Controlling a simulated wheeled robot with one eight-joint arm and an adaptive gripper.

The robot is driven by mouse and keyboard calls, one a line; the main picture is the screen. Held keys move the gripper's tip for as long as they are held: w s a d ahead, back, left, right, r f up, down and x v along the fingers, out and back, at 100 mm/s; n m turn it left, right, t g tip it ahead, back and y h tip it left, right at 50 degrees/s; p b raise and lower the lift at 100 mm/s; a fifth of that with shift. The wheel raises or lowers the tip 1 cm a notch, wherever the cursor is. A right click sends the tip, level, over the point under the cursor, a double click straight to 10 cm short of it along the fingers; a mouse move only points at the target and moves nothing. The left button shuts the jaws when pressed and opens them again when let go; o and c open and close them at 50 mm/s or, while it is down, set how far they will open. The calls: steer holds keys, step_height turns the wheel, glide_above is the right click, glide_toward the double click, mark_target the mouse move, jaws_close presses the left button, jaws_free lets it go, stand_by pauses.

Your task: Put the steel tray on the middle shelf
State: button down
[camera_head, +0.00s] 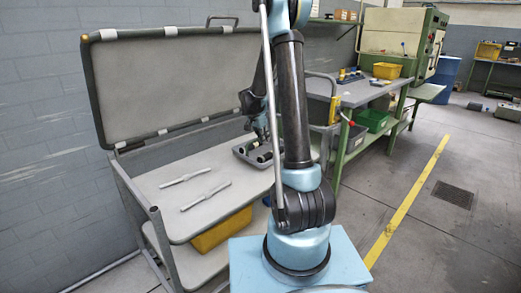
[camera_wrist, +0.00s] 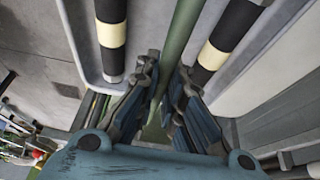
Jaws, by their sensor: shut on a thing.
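The steel tray (camera_head: 243,155) is grey and shallow, holds dark cylinders, and shows at the right end of the cart's upper shelf (camera_head: 175,215), partly hidden behind my arm. I cannot tell whether it rests on the shelf or is held just above it. In the wrist view, the tray (camera_wrist: 83,45) shows black cylinders with cream bands (camera_wrist: 111,35) on both sides of a greenish strip (camera_wrist: 182,35). My gripper (camera_wrist: 162,92) is shut on the tray at this strip. In the head view, my gripper (camera_head: 260,128) is partly hidden by my arm.
Two pale tools (camera_head: 205,195) lie on the upper shelf. A yellow bin (camera_head: 220,232) sits on the shelf below. A raised grey panel (camera_head: 180,80) stands behind. A green workbench (camera_head: 365,92) stands to the right; the floor by the yellow line (camera_head: 408,200) is clear.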

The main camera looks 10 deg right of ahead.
mark_target(266, 151)
steer(key=shift+f, duration=2.2)
steer(key=c, duration=1.7)
jaws_free()
steer(key=shift+f, duration=0.1)
